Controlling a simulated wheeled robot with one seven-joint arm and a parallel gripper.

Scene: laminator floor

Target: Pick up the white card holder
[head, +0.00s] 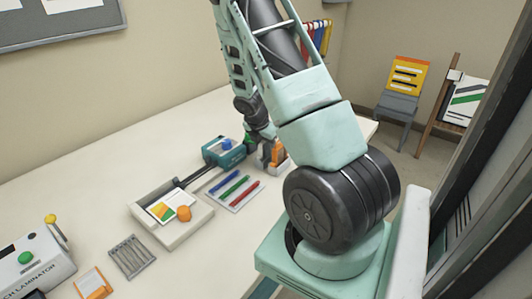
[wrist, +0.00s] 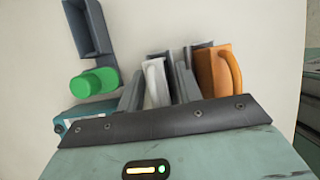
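The white card holder (wrist: 156,84) stands upright in the wrist view, between the two grey fingers of my gripper (wrist: 160,88). The fingers are spread on either side of it, with only narrow gaps, and its lower part is hidden behind the gripper's dark front edge. An orange holder (wrist: 214,72) with a curved handle stands just to the right, outside the fingers. In the head view my gripper (head: 266,152) is lowered at the back of the table, where it hides the white holder.
A teal device (head: 222,151) with a green knob (wrist: 94,82) stands close left of my gripper. A mat with coloured pens (head: 234,188), a white tray (head: 176,235), a wire rack (head: 131,256) and the laminator (head: 37,267) lie nearer.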

